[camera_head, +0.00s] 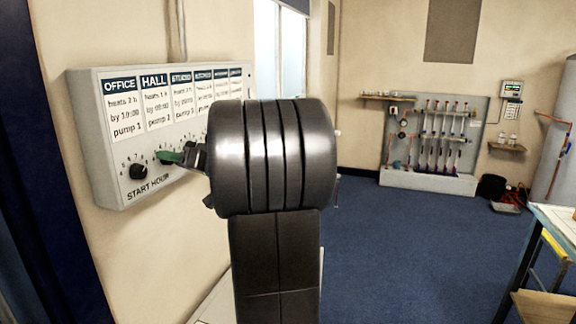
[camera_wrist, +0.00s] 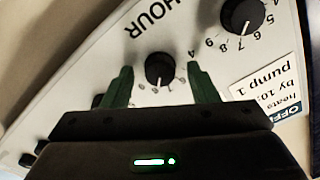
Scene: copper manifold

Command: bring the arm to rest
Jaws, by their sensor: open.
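My arm (camera_head: 270,160) reaches up in front of the grey control panel (camera_head: 88,110) on the left wall. My gripper (camera_head: 170,157) has green fingers and is at the panel's row of knobs. In the wrist view my gripper (camera_wrist: 159,72) is open, with one finger on each side of a black knob (camera_wrist: 160,69). Gaps show between the fingers and the knob; whether the tips reach past its face I cannot tell. A second black knob (camera_head: 138,171), the one below the OFFICE label, is left of my gripper and also shows in the wrist view (camera_wrist: 242,15).
The panel has several printed labels (camera_head: 154,108); my arm hides its lower right part. Blue floor (camera_head: 400,250) is clear to the right. A table (camera_head: 550,220) stands at the right edge. A pipe manifold board (camera_head: 435,140) and a grey tank (camera_head: 555,150) are at the back.

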